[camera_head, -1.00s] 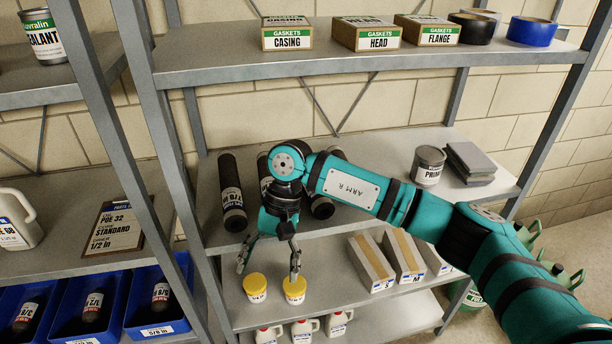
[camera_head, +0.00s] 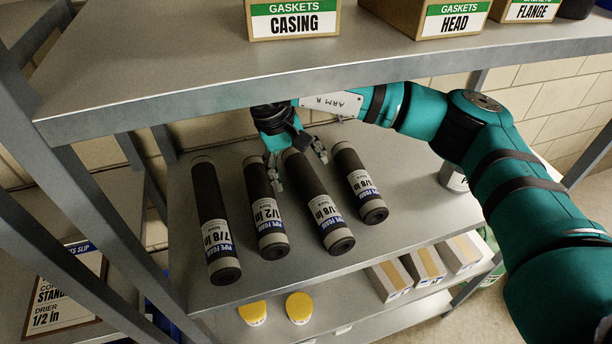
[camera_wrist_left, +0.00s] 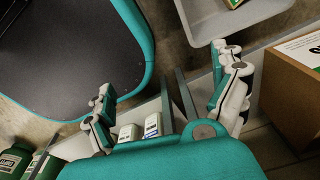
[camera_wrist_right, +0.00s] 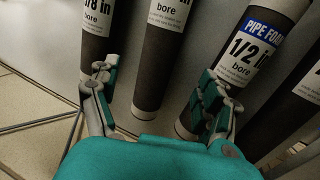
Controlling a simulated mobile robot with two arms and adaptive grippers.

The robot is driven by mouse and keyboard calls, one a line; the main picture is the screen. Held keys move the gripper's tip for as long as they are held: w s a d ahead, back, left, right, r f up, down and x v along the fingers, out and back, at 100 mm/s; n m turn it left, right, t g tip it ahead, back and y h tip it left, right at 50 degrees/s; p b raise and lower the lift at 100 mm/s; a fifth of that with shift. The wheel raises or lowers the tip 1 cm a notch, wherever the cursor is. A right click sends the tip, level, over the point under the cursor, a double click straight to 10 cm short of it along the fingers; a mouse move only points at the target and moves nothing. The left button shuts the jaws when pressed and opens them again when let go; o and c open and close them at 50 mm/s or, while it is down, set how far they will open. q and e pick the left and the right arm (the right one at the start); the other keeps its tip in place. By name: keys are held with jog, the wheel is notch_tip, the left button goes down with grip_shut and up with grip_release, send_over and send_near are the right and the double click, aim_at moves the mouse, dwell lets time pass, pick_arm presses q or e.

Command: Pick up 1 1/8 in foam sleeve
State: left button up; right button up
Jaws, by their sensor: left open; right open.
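Several dark foam sleeves with white-and-blue labels lie side by side on the middle shelf (camera_head: 190,285). The third from the left (camera_head: 312,190) has a label ending in 1/8 in and looks like the 1 1/8 in sleeve; its first digits are hard to read. My right gripper (camera_head: 297,168) is open over the back part of this sleeve, one finger on each side. In the right wrist view the sleeve (camera_wrist_right: 152,80) shows between the spread fingers (camera_wrist_right: 158,75), apparently not gripped. My left gripper (camera_wrist_left: 162,72) is open and empty, away from the sleeves.
The 1/2 in sleeve (camera_head: 265,205) and 7/8 in sleeve (camera_head: 213,215) lie left of it; another sleeve (camera_head: 357,182) lies close on the right. The upper shelf (camera_head: 200,75) with gasket boxes (camera_head: 292,18) overhangs the arm. A grey can (camera_head: 452,178) stands at the right.

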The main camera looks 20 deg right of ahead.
aim_at(311, 188)
jog(key=shift+s+d+f, duration=0.15)
jog(key=shift+s+f, duration=0.1)
jog(key=shift+s+d+f+p, duration=0.3)
jog(key=shift+s+f+p, duration=0.3)
jog(key=shift+s, duration=0.05)
jog(key=shift+p+x, duration=0.75)
jog(key=shift+x, duration=1.55)
jog(key=shift+f, duration=0.15)
pick_arm(q)
jog(key=s+r, duration=0.3)
jog(key=shift+s+a, duration=0.1)
jog(key=shift+s, duration=0.1)
pick_arm(e)
jog(key=c, duration=1.1)
